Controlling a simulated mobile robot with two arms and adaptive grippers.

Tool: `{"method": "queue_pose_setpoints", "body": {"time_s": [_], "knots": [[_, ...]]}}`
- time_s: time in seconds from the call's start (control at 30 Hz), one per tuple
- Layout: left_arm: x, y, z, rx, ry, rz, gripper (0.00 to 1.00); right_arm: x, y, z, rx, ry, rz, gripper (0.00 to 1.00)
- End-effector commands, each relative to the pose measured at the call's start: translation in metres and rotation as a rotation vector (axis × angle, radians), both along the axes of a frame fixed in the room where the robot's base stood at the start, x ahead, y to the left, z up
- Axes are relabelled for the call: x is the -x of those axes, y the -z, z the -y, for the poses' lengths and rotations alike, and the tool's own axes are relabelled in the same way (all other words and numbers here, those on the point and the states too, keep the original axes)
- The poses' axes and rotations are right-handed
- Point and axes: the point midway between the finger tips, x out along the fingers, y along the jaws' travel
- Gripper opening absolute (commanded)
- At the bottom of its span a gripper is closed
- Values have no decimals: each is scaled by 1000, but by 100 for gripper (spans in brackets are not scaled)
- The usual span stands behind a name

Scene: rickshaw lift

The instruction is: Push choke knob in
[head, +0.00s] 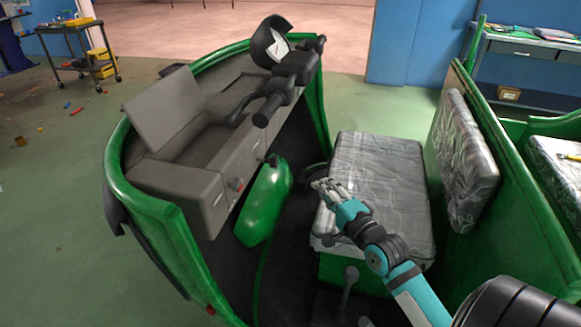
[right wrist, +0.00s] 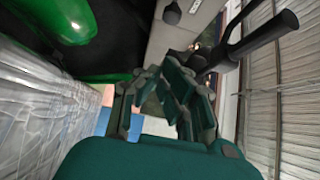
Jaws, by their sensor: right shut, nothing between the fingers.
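A small dark knob with a reddish part (head: 236,184) sticks out of the grey dashboard's lower front in the head view. A black knob (head: 272,160) shows further right, above the green tank. I cannot tell which of them is the choke knob. In the right wrist view a dark knob (right wrist: 172,13) stands on a pale panel, beyond my fingers. My right gripper (head: 322,187) is shut and empty, over the left edge of the plastic-wrapped seat (head: 380,185), to the right of both knobs and apart from them. My left gripper is not in view.
A green tank (head: 264,205) stands between the dashboard and the seat. The handlebar (head: 285,80) rises above the grey dashboard (head: 185,185). A lever (head: 349,285) stands in front of the seat base. A green partition (head: 470,130) with a wrapped backrest is at the right.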

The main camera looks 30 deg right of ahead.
Motion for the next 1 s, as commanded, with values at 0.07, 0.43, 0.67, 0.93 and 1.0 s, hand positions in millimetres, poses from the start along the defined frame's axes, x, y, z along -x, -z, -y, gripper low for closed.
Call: {"method": "queue_pose_setpoints", "body": {"time_s": [0.07,0.43,0.67,0.93,1.0], "knots": [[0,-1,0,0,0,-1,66,-16,-2,1,0,-1,4,0],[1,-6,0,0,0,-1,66,-91,-2,1,-3,-1,2,0],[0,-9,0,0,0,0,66,-110,-1,-17,-1,0,1,0],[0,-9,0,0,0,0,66,-114,0,-20,1,0,-1,0],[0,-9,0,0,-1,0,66,-114,0,-20,1,0,-1,0]]}}
